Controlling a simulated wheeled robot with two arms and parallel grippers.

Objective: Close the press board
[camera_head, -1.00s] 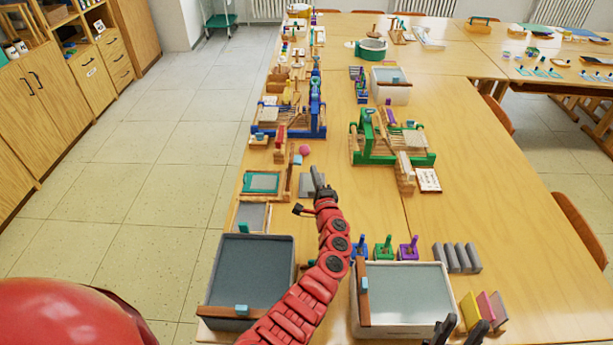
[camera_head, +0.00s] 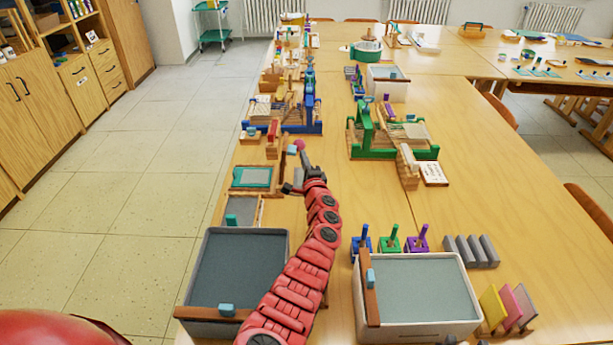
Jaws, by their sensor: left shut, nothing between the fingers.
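A low wooden frame with a teal-edged grey panel (camera_head: 251,178) lies at the table's left edge, with a thin wooden piece standing at its right side. It may be the press board; I cannot tell for sure. My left gripper (camera_head: 303,163) is shut and empty just right of this frame, pointing away from me, near a pink ball (camera_head: 299,145). Whether it touches the wooden piece is unclear. Only dark tips of my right gripper (camera_head: 464,341) show at the bottom edge.
A blue press (camera_head: 312,125) and a green press (camera_head: 395,154) stand farther back. Two water tubs, left (camera_head: 287,262) and right (camera_head: 467,272), stand near me. Small colored tool holders (camera_head: 389,243) stand behind the right tub.

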